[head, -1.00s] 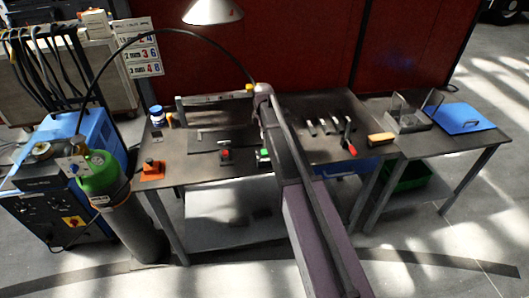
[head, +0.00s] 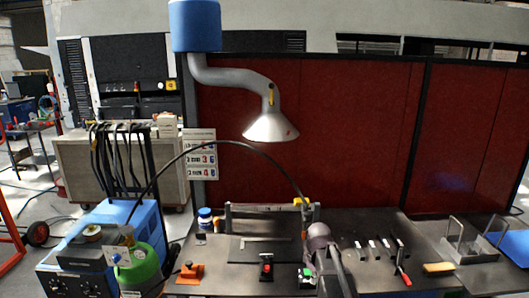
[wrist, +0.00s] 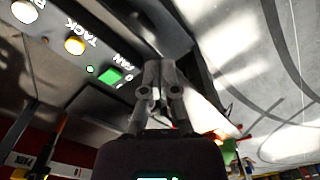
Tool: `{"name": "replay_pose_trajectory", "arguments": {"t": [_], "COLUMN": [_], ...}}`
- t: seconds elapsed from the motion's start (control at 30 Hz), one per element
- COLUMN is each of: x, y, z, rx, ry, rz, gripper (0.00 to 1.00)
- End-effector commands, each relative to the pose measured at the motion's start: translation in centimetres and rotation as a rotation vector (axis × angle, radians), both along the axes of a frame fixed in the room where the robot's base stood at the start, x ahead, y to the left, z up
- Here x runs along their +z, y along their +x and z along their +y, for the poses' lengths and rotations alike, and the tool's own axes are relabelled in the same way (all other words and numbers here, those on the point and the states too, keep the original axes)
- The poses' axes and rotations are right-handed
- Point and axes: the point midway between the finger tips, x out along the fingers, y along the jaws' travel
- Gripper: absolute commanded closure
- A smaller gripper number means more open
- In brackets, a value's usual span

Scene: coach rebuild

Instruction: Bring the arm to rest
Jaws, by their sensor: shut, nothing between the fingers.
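My arm (head: 337,272) reaches over the workbench from the bottom edge in the head view, its rounded end near the right end of the back rail. My gripper (wrist: 155,82) shows in the wrist view with its two grey fingers together and nothing between them. I cannot tell whether the fingertips touch the panel. The fingers are not clearly visible in the head view.
The bench (head: 215,262) holds a red-button box (head: 266,268), an orange block (head: 190,273), several hand tools and a metal holder (head: 470,245). A lamp-like hood (head: 271,128) hangs above.

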Motion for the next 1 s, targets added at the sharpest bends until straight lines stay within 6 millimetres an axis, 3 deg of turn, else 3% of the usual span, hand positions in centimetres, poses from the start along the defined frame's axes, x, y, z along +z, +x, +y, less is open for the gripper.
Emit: {"name": "replay_pose_trajectory", "arguments": {"t": [0.03, 0.1, 0.5, 0.7, 1.0], "x": [0.0, 0.0, 0.0, 0.0, 0.0], "y": [-2.1, -4.0, -13.7, -16.0, -16.2], "z": [0.0, 0.0, 0.0, -0.1, -0.1], "rx": [-0.067, -0.166, -0.704, -0.85, -0.883], "ry": [0.0, 0.0, 0.0, -0.001, -0.002], "rz": [0.0, 0.0, 0.0, -0.001, -0.001], "gripper": [1.0, 1.0, 1.0, 1.0, 1.0]}}
